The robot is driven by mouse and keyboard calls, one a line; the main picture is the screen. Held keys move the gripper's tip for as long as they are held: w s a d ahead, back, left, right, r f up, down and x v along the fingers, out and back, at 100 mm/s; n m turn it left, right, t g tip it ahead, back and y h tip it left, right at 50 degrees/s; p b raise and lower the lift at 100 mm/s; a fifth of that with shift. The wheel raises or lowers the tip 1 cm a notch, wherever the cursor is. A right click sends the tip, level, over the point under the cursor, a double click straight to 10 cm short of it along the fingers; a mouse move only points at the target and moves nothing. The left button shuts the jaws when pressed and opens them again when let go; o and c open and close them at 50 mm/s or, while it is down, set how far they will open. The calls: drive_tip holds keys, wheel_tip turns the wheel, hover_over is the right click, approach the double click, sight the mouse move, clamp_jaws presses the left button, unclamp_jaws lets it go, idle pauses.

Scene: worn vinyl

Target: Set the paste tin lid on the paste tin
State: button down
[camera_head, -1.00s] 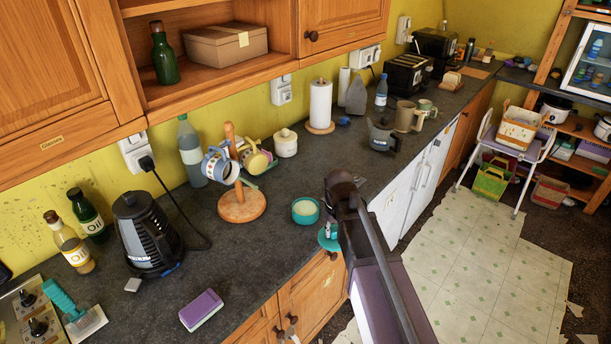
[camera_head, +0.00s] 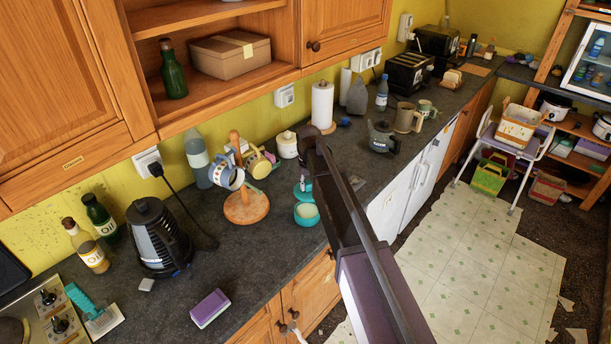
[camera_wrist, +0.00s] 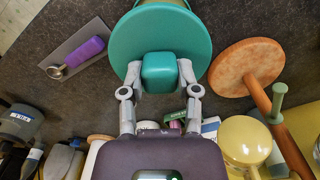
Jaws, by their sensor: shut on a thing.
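The paste tin (camera_head: 307,216) is a small round teal tin, open at the top with pale cream contents, standing on the dark counter near its front edge. The teal paste tin lid (camera_head: 301,194) appears just behind it in the head view, apart from the tin's opening. My gripper (camera_wrist: 160,75) is shut on the square knob of the lid (camera_wrist: 160,38), with one finger on each side. In the wrist view a sliver of the tin (camera_wrist: 165,2) shows past the lid's far edge. My arm hides part of the counter to the right; the lid's height is unclear.
The wooden mug tree (camera_head: 246,208) with hanging mugs stands close on the left. A lidded cream jar (camera_head: 287,145) and paper towel roll (camera_head: 322,106) stand behind. A purple-handled flat tool (camera_wrist: 88,50) lies nearby. The counter between tin and sponge (camera_head: 210,308) is clear.

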drive_tip(key=shift+w+a+r, duration=0.2)
drive_tip(key=shift+w+a, duration=0.05)
drive_tip(key=shift+w, duration=0.05)
drive_tip(key=shift+f, duration=0.1)
drive_tip(key=shift+f+b, duration=3.5)
drive_tip(key=shift+b, duration=0.05)
drive_tip(key=shift+s+f, duration=0.1)
drive_tip(key=shift+f, duration=0.05)
drive_tip(key=shift+f+b, duration=0.4)
drive_tip(key=shift+b, duration=0.15)
drive_tip(key=shift+d+f+b, duration=0.1)
drive_tip(key=shift+f+b, duration=0.5)
drive_tip(key=shift+f, duration=0.05)
drive_tip(key=shift+c, duration=1.3)
unclamp_jaws()
